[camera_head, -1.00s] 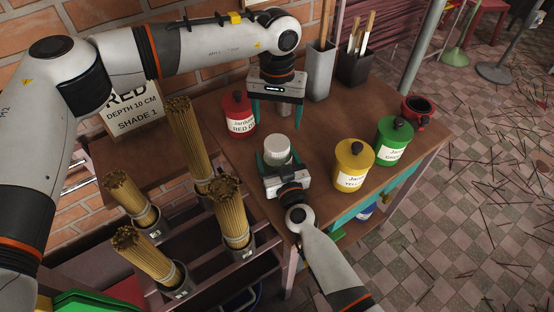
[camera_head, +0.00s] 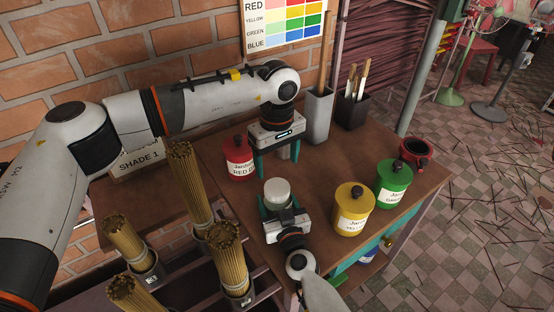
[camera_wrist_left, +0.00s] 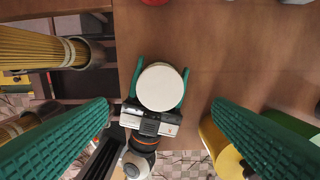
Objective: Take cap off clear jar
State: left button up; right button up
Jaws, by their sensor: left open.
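The clear jar shows mainly as its round white cap (camera_head: 277,190), which is on top; the jar body below is mostly hidden. The cap (camera_wrist_left: 159,87) also shows from above in the left wrist view. My right gripper (camera_head: 277,203) has its green fingers on both sides of the jar, apparently closed around it. My left gripper (camera_head: 276,162) points down, open and empty, above the table behind the cap in the head view. In the left wrist view its fingers (camera_wrist_left: 160,105) are spread wide, with the cap seen between them, farther down.
A red jar (camera_head: 239,160) stands at the back left of the table (camera_head: 325,170). A yellow jar (camera_head: 353,209) and a green jar (camera_head: 393,184) stand right. Brush holders (camera_head: 318,115) are behind. Bundles of incense sticks (camera_head: 230,260) stand left. Table between cap and yellow jar is clear.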

aim_at(277, 187)
pick_arm(q)
jog(key=shift+f, duration=4)
jog(key=c, duration=1)
jog(key=o, duration=1.1)
jog(key=shift+r, duration=0.1)
